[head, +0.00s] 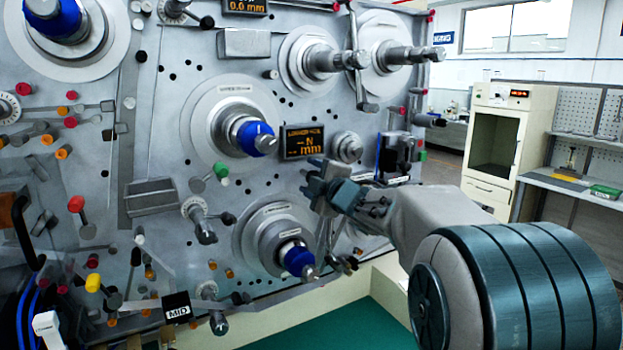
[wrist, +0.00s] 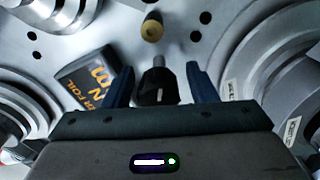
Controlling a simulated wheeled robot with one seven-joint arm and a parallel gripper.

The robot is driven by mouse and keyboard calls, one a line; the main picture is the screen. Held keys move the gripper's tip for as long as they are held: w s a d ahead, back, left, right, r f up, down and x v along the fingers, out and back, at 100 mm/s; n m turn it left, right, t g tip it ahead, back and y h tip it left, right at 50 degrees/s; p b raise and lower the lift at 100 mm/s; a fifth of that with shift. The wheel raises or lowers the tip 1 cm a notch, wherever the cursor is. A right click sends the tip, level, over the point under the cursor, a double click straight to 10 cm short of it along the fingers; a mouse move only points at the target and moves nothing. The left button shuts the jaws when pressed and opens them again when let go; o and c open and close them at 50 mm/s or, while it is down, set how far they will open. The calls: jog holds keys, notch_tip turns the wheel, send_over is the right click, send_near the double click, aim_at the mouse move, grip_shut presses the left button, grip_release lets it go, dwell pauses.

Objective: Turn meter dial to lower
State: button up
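In the wrist view a black knob with a pale mark (wrist: 157,88) sits between the two blue fingers of my gripper (wrist: 160,85). A gap shows on each side of the knob, so the gripper is open around it. The orange-lettered meter display (wrist: 88,82) is just left of the left finger. In the head view the same kind of display (head: 302,142) stands on the machine panel, and my gripper (head: 322,185) is just below and right of it. The knob is hidden there behind the gripper.
Large round spindles with blue hubs surround the spot, one at upper left (head: 255,137) and one below (head: 298,258). A small metal disc (head: 346,147) sits above my gripper. In the wrist view a brass-coloured peg (wrist: 152,28) stands beyond the knob. A cabinet (head: 497,140) is farther right.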

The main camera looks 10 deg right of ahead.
jog(key=shift+s, duration=0.15)
jog(key=b+v, duration=0.2)
jog(key=v, duration=1.1)
jog(key=shift+s, duration=0.25)
jog(key=shift+d, duration=0.15)
